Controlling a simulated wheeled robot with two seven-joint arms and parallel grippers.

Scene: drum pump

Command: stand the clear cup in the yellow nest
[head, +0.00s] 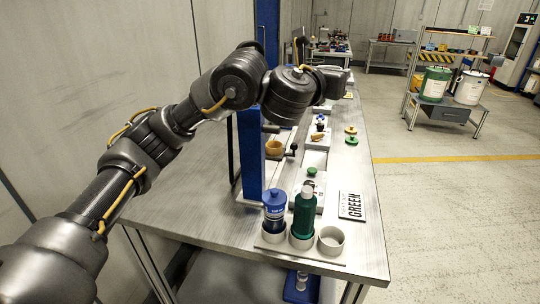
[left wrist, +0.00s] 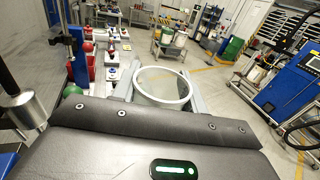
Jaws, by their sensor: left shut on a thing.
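The clear cup (left wrist: 162,88) shows in the left wrist view as a round, see-through rim between the two grey fingers of my left gripper (left wrist: 161,71), which is shut on it. In the head view my left arm reaches across above the bench; its wrist hides the fingers and I cannot make out the cup. A tan-yellow round holder (head: 275,148), seemingly the yellow nest, sits by the blue post, below and left of my left wrist. It looks empty, but its inside is hardly visible. My right gripper is not in view.
A blue post (head: 250,155) rises from the bench (head: 180,205). A blue bottle (head: 274,208) and a green bottle (head: 303,212) stand in grey holders beside an empty one (head: 331,240).

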